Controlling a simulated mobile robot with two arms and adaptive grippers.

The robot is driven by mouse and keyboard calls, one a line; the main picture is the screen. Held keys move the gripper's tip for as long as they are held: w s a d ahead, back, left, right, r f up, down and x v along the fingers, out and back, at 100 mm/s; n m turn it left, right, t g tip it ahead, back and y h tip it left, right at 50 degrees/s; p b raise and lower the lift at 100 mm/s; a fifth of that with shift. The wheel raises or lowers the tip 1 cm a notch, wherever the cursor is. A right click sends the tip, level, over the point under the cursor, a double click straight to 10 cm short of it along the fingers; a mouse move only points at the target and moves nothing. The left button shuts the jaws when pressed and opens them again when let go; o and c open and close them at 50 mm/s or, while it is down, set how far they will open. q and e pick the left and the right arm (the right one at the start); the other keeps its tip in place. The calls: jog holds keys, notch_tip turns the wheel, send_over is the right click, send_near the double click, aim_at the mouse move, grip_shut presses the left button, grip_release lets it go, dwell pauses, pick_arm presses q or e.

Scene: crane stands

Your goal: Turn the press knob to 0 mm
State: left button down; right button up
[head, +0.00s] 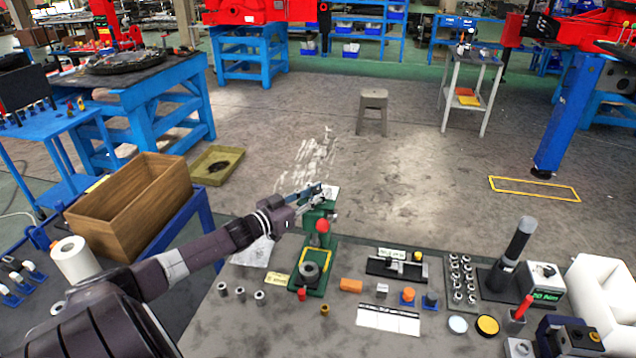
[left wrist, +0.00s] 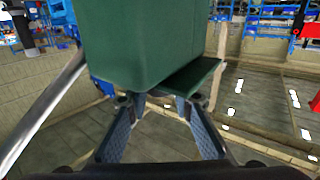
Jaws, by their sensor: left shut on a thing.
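The green press (head: 312,278) stands near the far edge of the grey bench, with a red ball (head: 322,226) at its upper part and a yellow-edged base. My left gripper (head: 318,195) reaches in from the left to the top of the press. In the left wrist view, the green press body (left wrist: 150,45) fills the top middle, and the fingers of my left gripper (left wrist: 162,102) close in at its lower edge. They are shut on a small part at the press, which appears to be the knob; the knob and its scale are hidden. My right gripper is not in view.
Small metal parts (head: 240,294) lie left of the press. An orange block (head: 351,286), a white sheet (head: 388,318) and a black fixture (head: 395,268) lie right of it. A wooden box (head: 130,205) and a white roll (head: 75,260) stand left, near my arm.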

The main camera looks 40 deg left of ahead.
pick_arm(q)
jog(key=n+y+p, duration=0.3)
jog(key=y+p, duration=0.1)
jog(key=shift+d+r, duration=0.1)
jog(key=shift+r, duration=0.15)
jog(key=shift+f+n+g+y+p, duration=0.15)
jog(key=shift+n+g+y+p, duration=0.35)
jog(key=shift+n+y+p, duration=0.9)
jog(key=shift+y+b, duration=0.35)
jog(key=shift+y, duration=0.55)
jog(key=c, duration=1.7)
grip_release()
jog(key=shift+o, duration=0.2)
jog(key=shift+s+d+f, duration=0.15)
jog(key=shift+s, duration=0.4)
jog(key=v, duration=1.1)
jog(key=shift+r, duration=0.25)
